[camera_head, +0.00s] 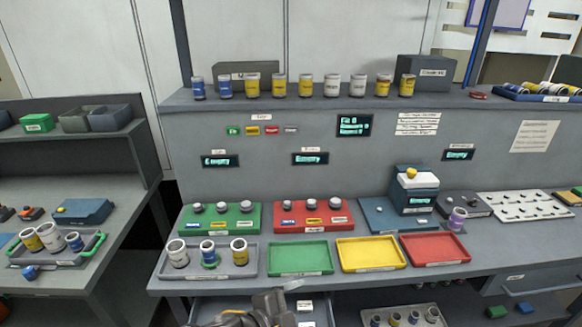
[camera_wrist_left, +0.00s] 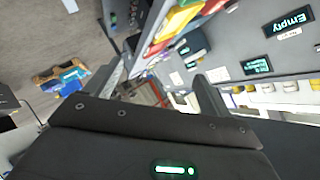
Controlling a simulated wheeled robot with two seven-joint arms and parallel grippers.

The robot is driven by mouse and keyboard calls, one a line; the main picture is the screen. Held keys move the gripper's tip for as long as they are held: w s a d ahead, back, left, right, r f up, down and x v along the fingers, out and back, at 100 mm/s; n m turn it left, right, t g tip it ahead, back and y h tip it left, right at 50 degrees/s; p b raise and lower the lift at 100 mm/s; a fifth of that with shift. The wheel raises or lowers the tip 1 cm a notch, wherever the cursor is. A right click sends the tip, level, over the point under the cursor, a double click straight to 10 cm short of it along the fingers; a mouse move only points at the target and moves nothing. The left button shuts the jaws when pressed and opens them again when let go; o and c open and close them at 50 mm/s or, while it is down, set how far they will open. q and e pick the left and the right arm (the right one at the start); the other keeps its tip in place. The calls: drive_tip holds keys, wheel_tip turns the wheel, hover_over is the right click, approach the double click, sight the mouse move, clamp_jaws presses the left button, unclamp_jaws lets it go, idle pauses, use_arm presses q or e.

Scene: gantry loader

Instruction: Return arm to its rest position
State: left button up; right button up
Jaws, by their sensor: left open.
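My left gripper (camera_head: 284,300) is at the bottom centre of the head view, in front of the bench's front edge and low, near an open drawer. In the left wrist view the left gripper (camera_wrist_left: 162,80) has its two fingers spread apart with nothing between them. The wrist is turned, so the bench shows sideways there. My right gripper is not in view.
The grey bench (camera_head: 130,275) has a tray with several cans, and empty green (camera_head: 300,258), yellow (camera_head: 371,253) and red (camera_head: 435,248) trays along its front. An open drawer (camera_head: 320,308) is beside my gripper. Several cans stand on the upper shelf.

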use_arm(q)
drive_tip(key=s+a+f+n+g+y, duration=0.25)
drive_tip(key=s+a+f+n, duration=0.35)
drive_tip(key=a, duration=0.3)
drive_tip(key=s+a+f+n+g+y, duration=0.1)
drive_tip(key=s+a+f+n+y, duration=0.3)
drive_tip(key=s+a, duration=0.35)
drive_tip(key=s+a+f+n+g+y, duration=0.1)
drive_tip(key=s+a+f+n+y, duration=0.25)
drive_tip(key=s+a+n, duration=0.5)
wheel_tip(320, 180, down, 28)
drive_tip(key=a+m+g+b, duration=0.1)
drive_tip(key=m+g+b, duration=0.1)
drive_tip(key=s+a+f+b, duration=0.1)
drive_tip(key=s+a+f, duration=0.2)
drive_tip(key=s+f, duration=1.2)
wheel_tip(320, 180, down, 3)
drive_tip(key=shift+s+r+g, duration=0.1)
drive_tip(key=shift+s+g, duration=0.3)
drive_tip(key=shift+g, duration=0.05)
